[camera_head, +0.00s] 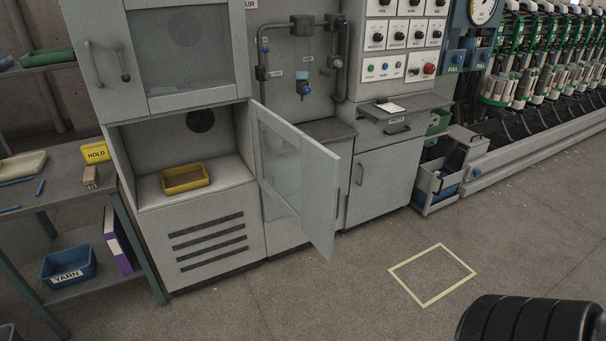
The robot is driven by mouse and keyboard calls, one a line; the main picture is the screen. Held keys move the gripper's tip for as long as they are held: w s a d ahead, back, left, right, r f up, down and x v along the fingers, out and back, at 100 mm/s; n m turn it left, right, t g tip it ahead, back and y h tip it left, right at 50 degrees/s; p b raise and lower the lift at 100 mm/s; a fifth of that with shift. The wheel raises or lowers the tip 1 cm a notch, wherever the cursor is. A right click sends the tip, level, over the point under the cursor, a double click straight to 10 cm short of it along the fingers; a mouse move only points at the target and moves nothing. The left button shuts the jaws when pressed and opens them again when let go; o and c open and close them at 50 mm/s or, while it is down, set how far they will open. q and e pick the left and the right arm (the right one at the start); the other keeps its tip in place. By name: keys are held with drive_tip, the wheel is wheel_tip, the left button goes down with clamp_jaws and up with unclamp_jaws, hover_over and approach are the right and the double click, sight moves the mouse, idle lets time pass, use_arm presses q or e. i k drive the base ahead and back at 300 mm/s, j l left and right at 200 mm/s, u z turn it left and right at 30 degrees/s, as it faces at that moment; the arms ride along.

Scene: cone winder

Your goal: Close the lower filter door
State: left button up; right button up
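The lower filter door (297,178) is a pale grey framed panel with a see-through window. It stands wide open, hinged at the right side of the lower filter compartment (152,150), and swings out toward me and to the right. Its free edge is over the floor in front of the cabinet. A small part of what may be its handle shows just past that edge; the outer face is mostly hidden. Inside the open compartment, a yellow tray (185,187) sits on the compartment floor. Neither of my grippers is in view.
The upper door (185,45) looks shut. A side table (60,190) with a yellow HOLD block (96,152) stands left; a blue YARN bin (68,268) sits on its lower shelf. A yellow floor square (432,275) lies right of the door. A black ribbed part fills the bottom right.

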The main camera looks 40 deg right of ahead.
sight(321, 188)
drive_tip(key=k+l, duration=0.1)
drive_tip(key=l, duration=0.45)
drive_tip(key=k+l, duration=0.1)
drive_tip(key=l, duration=0.45)
drive_tip(key=k+l, duration=0.1)
drive_tip(key=l, duration=0.4)
drive_tip(key=k+l, duration=0.1)
drive_tip(key=l, duration=0.45)
drive_tip(key=k+l, duration=0.15)
drive_tip(key=l, duration=0.4)
